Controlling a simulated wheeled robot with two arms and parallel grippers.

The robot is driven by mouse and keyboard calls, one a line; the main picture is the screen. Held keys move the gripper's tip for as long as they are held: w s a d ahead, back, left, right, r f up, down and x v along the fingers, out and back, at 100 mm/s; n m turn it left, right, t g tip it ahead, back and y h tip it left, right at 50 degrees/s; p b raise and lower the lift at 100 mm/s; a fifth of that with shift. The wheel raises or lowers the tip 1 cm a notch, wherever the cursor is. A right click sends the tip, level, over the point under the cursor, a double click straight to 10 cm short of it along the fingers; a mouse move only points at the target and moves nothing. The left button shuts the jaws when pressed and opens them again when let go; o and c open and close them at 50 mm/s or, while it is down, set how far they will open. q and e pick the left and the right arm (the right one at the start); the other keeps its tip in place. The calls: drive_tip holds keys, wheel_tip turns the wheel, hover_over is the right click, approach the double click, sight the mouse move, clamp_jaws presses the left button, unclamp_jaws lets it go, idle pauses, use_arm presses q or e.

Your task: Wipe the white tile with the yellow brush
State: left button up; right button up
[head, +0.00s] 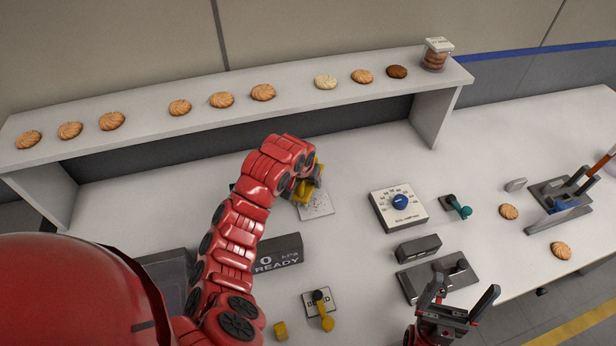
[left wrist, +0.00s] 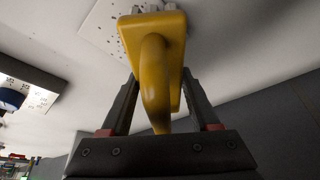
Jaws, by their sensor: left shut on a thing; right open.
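The yellow brush (left wrist: 155,60) is between the fingers of my left gripper (left wrist: 160,105), which is shut on it. My right gripper (head: 459,292) is open and empty at the lower right.
A dial box (head: 387,216) stands right of the tile, and a display box (head: 278,256) reading READY stands nearer. A raised shelf (head: 290,107) with several biscuits runs behind. A lever plate (head: 318,301) and a yellow block (head: 281,330) are at the front.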

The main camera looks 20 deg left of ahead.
idle(0.3)
use_arm(q)
drive_tip(key=shift+f+b, duration=0.6)
drive_tip(key=shift+f, duration=0.45)
idle(0.3)
